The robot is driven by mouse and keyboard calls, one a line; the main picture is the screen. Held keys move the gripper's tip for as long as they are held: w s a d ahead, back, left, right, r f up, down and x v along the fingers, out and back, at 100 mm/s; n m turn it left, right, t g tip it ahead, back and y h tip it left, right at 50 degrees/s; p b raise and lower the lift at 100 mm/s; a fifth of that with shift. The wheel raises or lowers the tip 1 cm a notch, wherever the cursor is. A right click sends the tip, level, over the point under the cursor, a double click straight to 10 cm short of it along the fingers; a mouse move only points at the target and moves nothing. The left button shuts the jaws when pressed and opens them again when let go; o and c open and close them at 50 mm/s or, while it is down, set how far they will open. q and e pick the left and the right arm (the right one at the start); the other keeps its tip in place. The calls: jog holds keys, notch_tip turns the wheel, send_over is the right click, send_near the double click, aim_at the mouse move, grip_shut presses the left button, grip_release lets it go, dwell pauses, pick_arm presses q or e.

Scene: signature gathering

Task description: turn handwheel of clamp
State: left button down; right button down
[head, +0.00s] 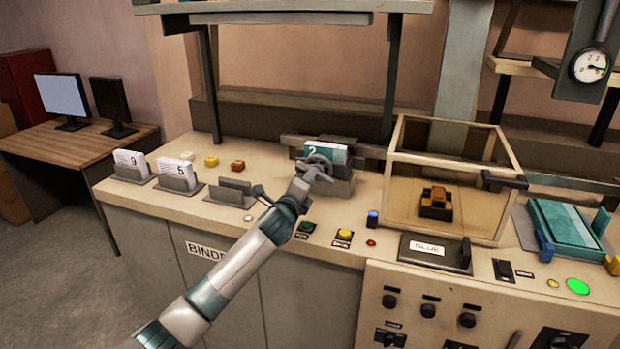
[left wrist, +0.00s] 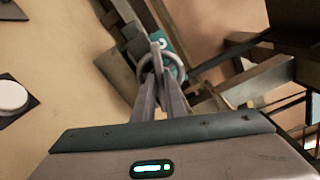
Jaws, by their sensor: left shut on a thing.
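The clamp (head: 341,187) stands on the workbench and has a teal booklet marked 2 (head: 340,153) in it. Its grey ring-shaped handwheel (head: 319,160) is on the near side. My left gripper (head: 312,174) reaches up to the handwheel from the front and is shut on it. In the left wrist view the fingers (left wrist: 160,88) meet at the handwheel's ring (left wrist: 179,68), with the clamp behind. The fingers hide part of the wheel. My right gripper is in neither view.
Holders with white booklets marked 9 (head: 131,163) and 5 (head: 176,174) and an empty holder (head: 232,191) stand at the left. A clear box (head: 455,140) stands right of the clamp. Buttons (head: 307,227) line the front edge. A shelf (head: 300,8) hangs above.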

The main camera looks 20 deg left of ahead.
pick_arm(q)
jog(key=n, duration=1.2)
jog(key=shift+f+n, duration=0.3)
jog(key=shift+f, duration=0.05)
jog(key=c, duration=1.8)
grip_release()
jog(key=shift+s, duration=0.15)
jog(key=s+b, duration=0.4)
jog(key=s, duration=1.3)
jog(key=shift+a, duration=0.3)
